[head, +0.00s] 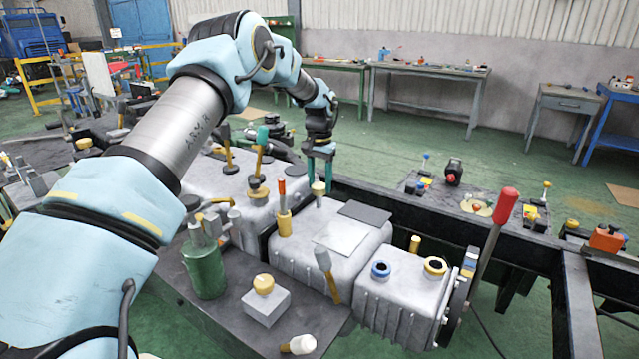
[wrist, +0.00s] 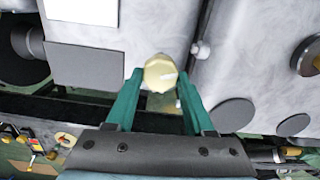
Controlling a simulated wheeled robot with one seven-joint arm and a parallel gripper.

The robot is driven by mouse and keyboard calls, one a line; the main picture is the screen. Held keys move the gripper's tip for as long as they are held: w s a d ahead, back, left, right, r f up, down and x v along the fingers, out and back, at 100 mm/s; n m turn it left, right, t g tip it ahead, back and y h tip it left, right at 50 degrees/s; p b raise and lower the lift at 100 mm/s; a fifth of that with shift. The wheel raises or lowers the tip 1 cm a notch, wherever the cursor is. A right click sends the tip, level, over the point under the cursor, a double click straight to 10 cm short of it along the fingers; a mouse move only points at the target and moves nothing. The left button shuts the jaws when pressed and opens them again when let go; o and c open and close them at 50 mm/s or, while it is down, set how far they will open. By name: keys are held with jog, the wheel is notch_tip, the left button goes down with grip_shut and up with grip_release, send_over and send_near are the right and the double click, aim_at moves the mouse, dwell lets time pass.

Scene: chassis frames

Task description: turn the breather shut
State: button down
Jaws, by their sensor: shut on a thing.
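The breather appears to be the cream, faceted cap (wrist: 160,70) on the grey housing in the wrist view. In the head view the same cream cap (head: 318,188) stands upright on a short stem at the back of the middle grey housing (head: 300,262). My gripper (wrist: 160,78) has its green fingers on both sides of the cap, shut on it. In the head view my gripper (head: 320,168) points down over the cap from above. The cap's markings and how far it is turned cannot be told.
A yellow post with an orange top (head: 284,215) stands left of the cap. Flat plates (head: 342,237) lie on the housing. A long red-handled lever (head: 495,225) rises at the right. A dark chassis rail (head: 440,215) runs behind. Workbenches (head: 430,70) stand along the wall.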

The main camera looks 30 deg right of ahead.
aim_at(320, 185)
jog(key=shift+m, duration=1.9)
jog(key=shift+c, duration=1.4)
grip_release()
notch_tip(320, 185, up, 11)
jog(key=b, duration=0.2)
jog(key=shift+b, duration=0.4)
jog(key=shift+f, duration=0.1)
